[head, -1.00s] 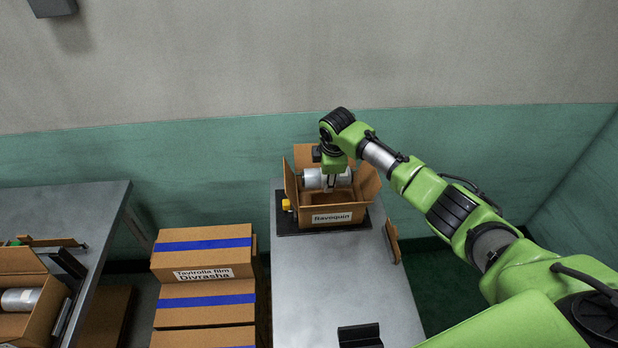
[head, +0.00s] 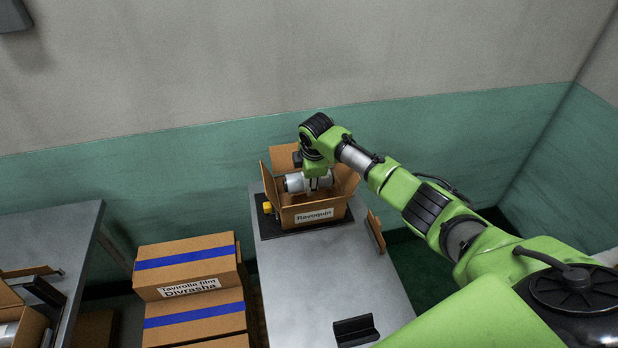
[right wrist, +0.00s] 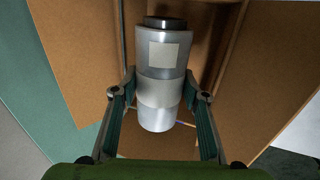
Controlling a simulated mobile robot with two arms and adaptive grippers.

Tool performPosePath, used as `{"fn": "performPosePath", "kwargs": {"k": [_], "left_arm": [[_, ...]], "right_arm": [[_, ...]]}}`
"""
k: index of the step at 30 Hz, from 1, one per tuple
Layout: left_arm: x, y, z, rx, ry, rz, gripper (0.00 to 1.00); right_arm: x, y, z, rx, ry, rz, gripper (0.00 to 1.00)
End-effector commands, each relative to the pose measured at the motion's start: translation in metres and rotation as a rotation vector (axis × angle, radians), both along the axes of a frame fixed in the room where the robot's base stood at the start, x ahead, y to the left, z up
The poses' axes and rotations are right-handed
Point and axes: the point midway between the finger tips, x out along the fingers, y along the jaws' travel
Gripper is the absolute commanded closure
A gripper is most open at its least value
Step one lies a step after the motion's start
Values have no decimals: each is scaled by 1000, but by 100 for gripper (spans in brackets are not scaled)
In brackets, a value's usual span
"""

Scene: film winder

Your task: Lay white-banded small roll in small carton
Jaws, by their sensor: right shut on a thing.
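The small roll (right wrist: 160,115) is silver with a paler white band around its middle and a pale square label. In the right wrist view it lies between the two fingers of my right gripper (right wrist: 160,100), which is shut on it. In the head view the roll (head: 296,183) shows at the mouth of the small carton (head: 290,217), an open brown box labelled "Ravoquin" with its flaps up. My right gripper (head: 318,184) reaches down into the carton from above. Whether the roll touches the carton floor is hidden. My left gripper is not in view.
The carton stands on a dark plate (head: 262,225) on a grey metal table (head: 320,280). A yellow part (head: 267,208) sits beside the carton, and a black holder (head: 355,330) nearer. Stacked boxes (head: 187,262) with blue stripes stand left. The table's middle is clear.

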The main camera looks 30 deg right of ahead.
Motion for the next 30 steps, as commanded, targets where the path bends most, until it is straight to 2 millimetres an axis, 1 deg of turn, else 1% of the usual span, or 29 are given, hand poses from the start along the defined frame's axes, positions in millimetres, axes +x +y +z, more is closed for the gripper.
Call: {"fn": "performPosePath", "kwargs": {"k": [1, 5, 13, 24, 30], "left_arm": [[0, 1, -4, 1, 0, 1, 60], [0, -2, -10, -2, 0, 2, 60], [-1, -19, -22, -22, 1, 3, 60], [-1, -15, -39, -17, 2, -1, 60], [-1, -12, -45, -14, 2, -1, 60]], "right_arm": [[0, 0, -6, 0, -1, 0, 87], [0, 0, -15, 1, -1, 0, 87], [0, 1, -34, 1, -1, -1, 87], [1, 0, -60, 2, -2, 0, 87], [0, 0, -70, 1, -1, 0, 87]]}}
